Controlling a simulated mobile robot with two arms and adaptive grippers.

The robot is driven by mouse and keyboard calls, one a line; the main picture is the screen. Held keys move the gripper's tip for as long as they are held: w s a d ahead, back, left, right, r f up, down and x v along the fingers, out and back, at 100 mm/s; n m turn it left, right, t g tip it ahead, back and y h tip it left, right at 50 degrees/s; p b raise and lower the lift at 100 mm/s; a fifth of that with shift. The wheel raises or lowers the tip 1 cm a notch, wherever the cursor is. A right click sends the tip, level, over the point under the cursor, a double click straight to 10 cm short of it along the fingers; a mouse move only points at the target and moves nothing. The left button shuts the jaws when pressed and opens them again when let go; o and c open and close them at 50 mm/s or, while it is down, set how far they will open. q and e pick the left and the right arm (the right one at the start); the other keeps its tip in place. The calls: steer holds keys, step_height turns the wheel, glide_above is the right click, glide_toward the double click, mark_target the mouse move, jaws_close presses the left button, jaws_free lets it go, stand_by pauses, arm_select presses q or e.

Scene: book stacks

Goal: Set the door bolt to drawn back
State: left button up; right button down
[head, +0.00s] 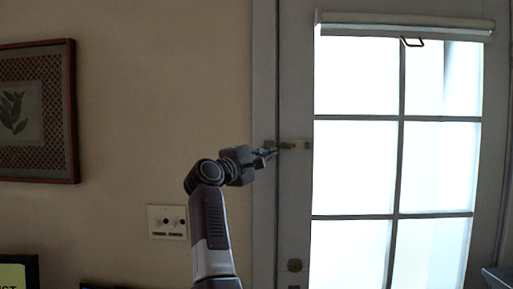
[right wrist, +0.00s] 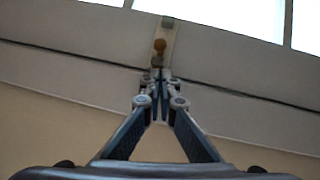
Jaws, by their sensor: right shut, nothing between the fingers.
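The door bolt (head: 292,146) is a small brass and pale fitting on the door's left edge, level with the lower window panes' top row. In the right wrist view the bolt's brass knob (right wrist: 160,45) shows just beyond my fingertips. My right gripper (head: 270,150) is at the door's left edge, beside the bolt. In the right wrist view its fingertips (right wrist: 161,78) are together with nothing between them, close to the knob; I cannot tell whether they touch it. My left gripper is not in view.
The door (head: 294,200) has a bright paned window and a round brass doorknob (head: 295,265) below the bolt. A switch plate (head: 167,222) and a framed picture (head: 75,110) are on the wall to the left.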

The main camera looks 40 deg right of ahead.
steer(key=shift+s+d+r+p, duration=0.15)
steer(key=shift+s+d+p, duration=0.2)
steer(key=shift+d, duration=0.25)
steer(key=shift+s+d+r+p, duration=0.2)
steer(key=shift+s+d, duration=0.25)
steer(key=shift+d, duration=0.15)
steer(key=shift+f, duration=0.1)
steer(key=s+d+b, duration=0.2)
steer(key=s+d, duration=0.1)
steer(key=shift+d+b, duration=0.3)
steer(key=shift+b, duration=0.1)
steer(key=shift+a, duration=0.1)
